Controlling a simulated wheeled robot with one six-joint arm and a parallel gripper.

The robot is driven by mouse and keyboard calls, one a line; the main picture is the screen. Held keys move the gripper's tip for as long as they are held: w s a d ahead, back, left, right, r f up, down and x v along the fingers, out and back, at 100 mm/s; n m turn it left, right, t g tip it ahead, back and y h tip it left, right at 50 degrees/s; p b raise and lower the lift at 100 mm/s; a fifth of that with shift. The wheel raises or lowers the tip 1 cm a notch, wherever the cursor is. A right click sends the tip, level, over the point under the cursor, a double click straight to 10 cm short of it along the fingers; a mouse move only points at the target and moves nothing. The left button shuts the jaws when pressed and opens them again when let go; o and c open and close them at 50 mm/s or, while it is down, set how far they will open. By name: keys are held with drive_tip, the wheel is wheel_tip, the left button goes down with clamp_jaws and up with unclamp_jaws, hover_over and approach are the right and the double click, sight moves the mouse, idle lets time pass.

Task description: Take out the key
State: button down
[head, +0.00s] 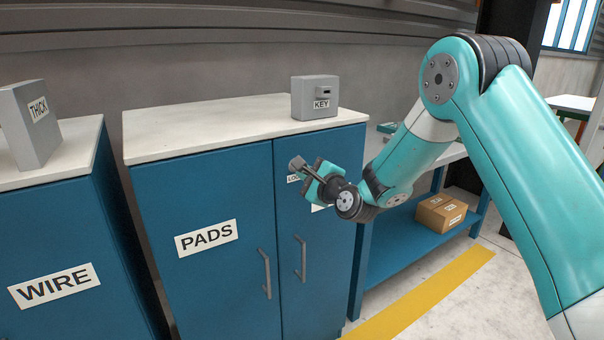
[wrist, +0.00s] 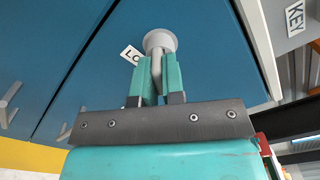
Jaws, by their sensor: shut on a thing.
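My gripper (head: 318,180) is in front of the right door of the blue cabinet, close to a partly hidden label (head: 293,178) starting "LO". Its teal fingers, also in the wrist view (wrist: 158,80), are shut on the light grey shaft of the key (wrist: 158,66). I cannot tell whether the key still sits in a lock there. A grey box labelled KEY (head: 314,98), with a dark slot, stands on the cabinet top.
The blue cabinet (head: 190,190) is labelled PADS and has two vertical door handles. A WIRE cabinet (head: 50,240) with a grey THICK box (head: 30,125) stands at left. A shelf with a cardboard box (head: 441,213) is at right. Yellow floor tape (head: 420,300) runs in front.

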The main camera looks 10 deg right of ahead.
drive_tip(key=shift+n+b, duration=0.6)
drive_tip(key=shift+n, duration=0.5)
drive_tip(key=shift+n+b, duration=0.8)
drive_tip(key=shift+n, duration=0.3)
drive_tip(key=shift+n+b, duration=1.55)
drive_tip(key=shift+n, duration=0.55)
drive_tip(key=shift+s+d+b, duration=0.2)
drive_tip(key=shift+s+b, duration=0.2)
drive_tip(key=shift+s, duration=0.3)
drive_tip(key=shift+b+v, duration=0.8)
drive_tip(key=shift+v, duration=0.6)
